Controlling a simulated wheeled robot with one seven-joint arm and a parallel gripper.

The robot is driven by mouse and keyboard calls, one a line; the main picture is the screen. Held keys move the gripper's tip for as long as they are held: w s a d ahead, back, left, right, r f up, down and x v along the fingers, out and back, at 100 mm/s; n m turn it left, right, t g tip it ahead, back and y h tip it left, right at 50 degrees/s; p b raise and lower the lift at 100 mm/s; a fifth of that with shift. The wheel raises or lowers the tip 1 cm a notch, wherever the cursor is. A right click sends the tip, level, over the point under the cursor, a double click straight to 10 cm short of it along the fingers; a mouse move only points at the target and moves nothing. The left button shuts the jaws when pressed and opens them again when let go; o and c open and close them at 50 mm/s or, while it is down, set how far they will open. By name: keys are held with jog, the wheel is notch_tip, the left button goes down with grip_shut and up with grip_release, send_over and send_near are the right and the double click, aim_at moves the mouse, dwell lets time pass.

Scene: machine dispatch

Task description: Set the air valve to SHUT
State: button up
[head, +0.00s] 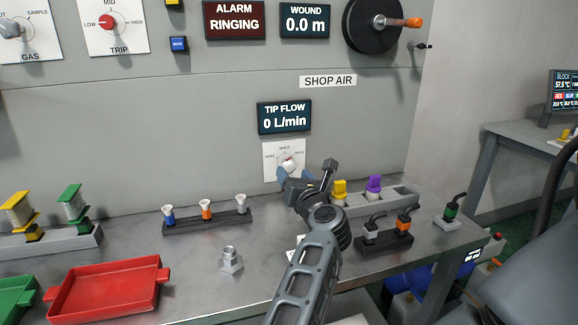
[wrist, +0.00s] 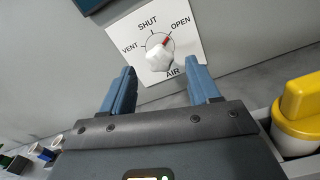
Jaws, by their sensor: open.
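The air valve is a white knob (wrist: 159,57) with a red pointer mark, on a white plate (wrist: 190,55) on the grey wall panel. The plate reads VENT at left, SHUT at top, OPEN at right and AIR below. The red mark points up and right, toward OPEN. In the head view the knob (head: 288,165) sits below the TIP FLOW display. My gripper (wrist: 161,70) is open and faces the plate. Its two blue fingers are on either side of the knob's line, lower in the picture, with nothing between them. Contact with the knob is not visible.
The TIP FLOW display (head: 284,117) reads 0 L/min. A yellow-topped item (wrist: 301,105) stands close right of my gripper; a purple-topped one (head: 374,186) is beyond it. A rack of small funnels (head: 207,220) and a red tray (head: 105,290) are at left.

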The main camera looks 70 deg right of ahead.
aim_at(290, 169)
jog(key=shift+p+x, duration=0.4)
jog(key=shift+x, duration=2.1)
jog(key=c, duration=1)
